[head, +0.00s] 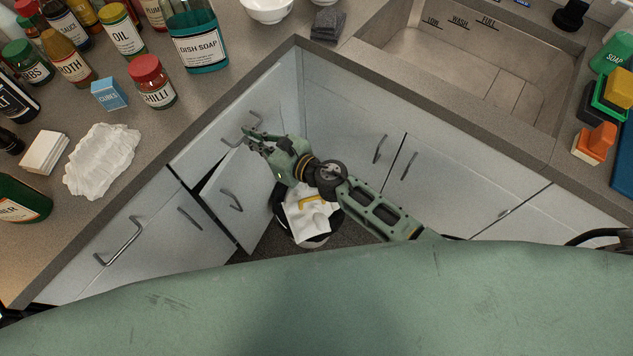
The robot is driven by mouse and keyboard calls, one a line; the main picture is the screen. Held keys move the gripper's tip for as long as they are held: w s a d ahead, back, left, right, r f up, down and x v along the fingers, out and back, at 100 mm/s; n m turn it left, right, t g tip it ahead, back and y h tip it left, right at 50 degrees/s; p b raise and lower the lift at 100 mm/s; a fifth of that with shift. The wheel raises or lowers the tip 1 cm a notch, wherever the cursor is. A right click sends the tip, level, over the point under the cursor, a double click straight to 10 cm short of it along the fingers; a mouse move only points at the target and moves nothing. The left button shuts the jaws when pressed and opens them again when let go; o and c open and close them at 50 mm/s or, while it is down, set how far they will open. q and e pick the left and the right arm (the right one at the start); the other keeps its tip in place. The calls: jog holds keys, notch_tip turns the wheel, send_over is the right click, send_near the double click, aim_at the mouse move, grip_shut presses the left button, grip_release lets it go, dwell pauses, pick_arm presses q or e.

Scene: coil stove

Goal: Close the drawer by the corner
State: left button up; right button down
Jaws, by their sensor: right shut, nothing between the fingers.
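The drawer by the corner (207,143) is in the left run of cabinets, under the counter edge, with a bar handle (236,128). Its front looks close to flush with the cabinet, but I cannot tell whether a small gap is left. My right gripper (250,137) is at the drawer front by the handle's right end, shut and empty. Whether it touches the front or handle is unclear. The gripper and wrist hide part of the drawer's lower right. My left gripper is not in view.
Below the drawer, a cabinet door (252,185) stands ajar with a dark gap at its left. A bin (312,221) with a white liner stands on the floor under my right arm. Jars and bottles crowd the left counter; a sink (455,70) is at right.

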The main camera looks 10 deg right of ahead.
jog(key=x, duration=0.3)
jog(key=shift+r, duration=0.25)
jog(key=shift+w+r, duration=0.1)
jog(key=shift+r, duration=0.2)
